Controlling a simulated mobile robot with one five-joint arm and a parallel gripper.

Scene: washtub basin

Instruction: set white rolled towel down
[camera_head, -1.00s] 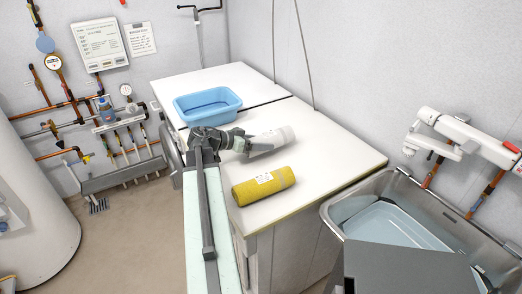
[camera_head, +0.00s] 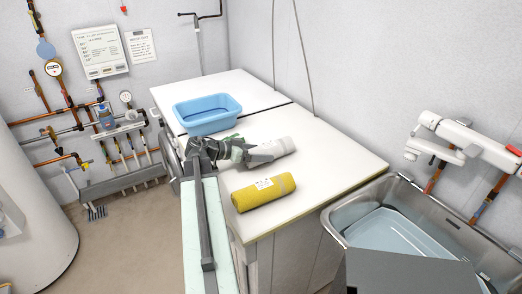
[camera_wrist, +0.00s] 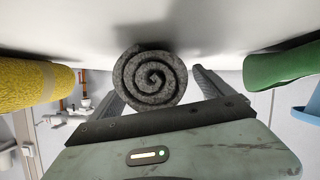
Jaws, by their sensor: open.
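My gripper (camera_head: 264,154) is at the towel's near left end. In the wrist view my gripper (camera_wrist: 158,86) is open, with one finger on each side of the towel. I cannot tell whether either finger touches it.
A yellow roll (camera_head: 263,193) lies in front of the towel; a green roll (camera_wrist: 283,68) lies on its other side. A blue tub (camera_head: 207,126) stands farther back. A metal sink (camera_head: 339,212) is at right. The worktop's right part (camera_head: 335,155) is clear.

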